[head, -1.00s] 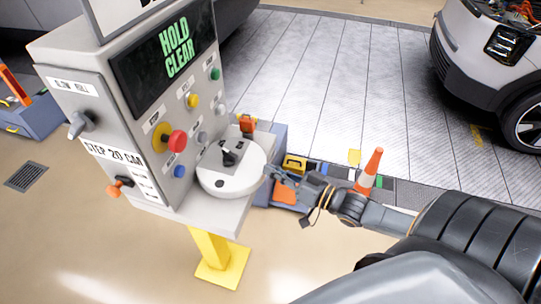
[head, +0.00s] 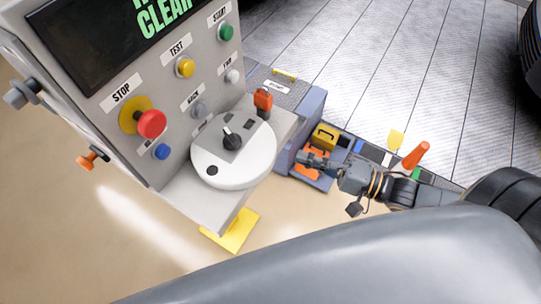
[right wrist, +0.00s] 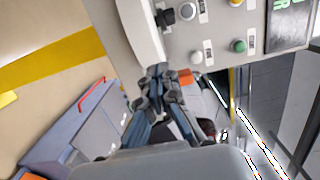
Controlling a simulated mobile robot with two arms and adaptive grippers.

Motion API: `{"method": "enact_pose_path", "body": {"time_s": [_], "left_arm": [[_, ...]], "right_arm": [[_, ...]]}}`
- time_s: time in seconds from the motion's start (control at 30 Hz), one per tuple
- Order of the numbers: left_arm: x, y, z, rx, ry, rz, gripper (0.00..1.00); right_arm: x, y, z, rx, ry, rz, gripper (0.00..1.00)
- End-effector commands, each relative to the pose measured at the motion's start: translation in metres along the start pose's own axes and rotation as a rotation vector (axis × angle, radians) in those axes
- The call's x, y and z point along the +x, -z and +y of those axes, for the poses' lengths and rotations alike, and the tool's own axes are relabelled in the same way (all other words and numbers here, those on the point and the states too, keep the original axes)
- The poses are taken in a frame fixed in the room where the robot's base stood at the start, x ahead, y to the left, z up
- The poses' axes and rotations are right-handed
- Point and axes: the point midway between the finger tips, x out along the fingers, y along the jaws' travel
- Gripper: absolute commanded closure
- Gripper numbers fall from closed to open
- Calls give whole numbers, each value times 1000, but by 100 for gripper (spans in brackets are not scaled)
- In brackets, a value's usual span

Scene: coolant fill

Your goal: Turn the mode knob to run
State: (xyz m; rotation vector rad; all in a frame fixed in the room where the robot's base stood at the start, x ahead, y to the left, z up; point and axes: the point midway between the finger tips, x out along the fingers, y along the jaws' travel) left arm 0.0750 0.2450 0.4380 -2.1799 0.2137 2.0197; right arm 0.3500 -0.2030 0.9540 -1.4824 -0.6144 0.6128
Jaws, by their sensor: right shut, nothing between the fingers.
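A black knob (head: 232,138) stands on a grey plate on top of a round white disc (head: 205,170), which rests on the shelf of the grey console. No readable mode or run label shows at this knob. My right gripper (head: 303,160) is shut and empty, to the right of the disc and apart from the knob. In the right wrist view the shut fingers (right wrist: 155,78) point toward the console, with the white disc (right wrist: 138,30) and black knob (right wrist: 165,17) beyond them. My left gripper is not in view.
The console panel carries a red STOP button (head: 151,124), a yellow TEST button (head: 185,67) and a green START button (head: 226,33). An orange item (head: 263,103) stands at the disc's back right. A blue-grey cabinet (head: 302,118) and an orange cone (head: 415,155) are behind my right arm.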

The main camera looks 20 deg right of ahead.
Motion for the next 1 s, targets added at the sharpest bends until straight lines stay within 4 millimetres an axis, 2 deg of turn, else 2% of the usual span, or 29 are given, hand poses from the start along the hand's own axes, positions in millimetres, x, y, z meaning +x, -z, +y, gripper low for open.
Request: {"method": "enact_pose_path", "body": {"time_s": [0.17,0.4,0.5,0.63,1.0], "left_arm": [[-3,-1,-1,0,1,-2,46],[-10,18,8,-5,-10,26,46],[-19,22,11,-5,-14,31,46],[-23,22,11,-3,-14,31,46],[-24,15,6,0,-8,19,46]], "right_arm": [[32,2,-2,-3,5,2,100],[74,1,-3,-3,4,2,100],[75,-18,-3,3,0,2,100],[78,-32,-1,0,-1,1,100],[79,-38,1,-3,-2,1,100]]}}
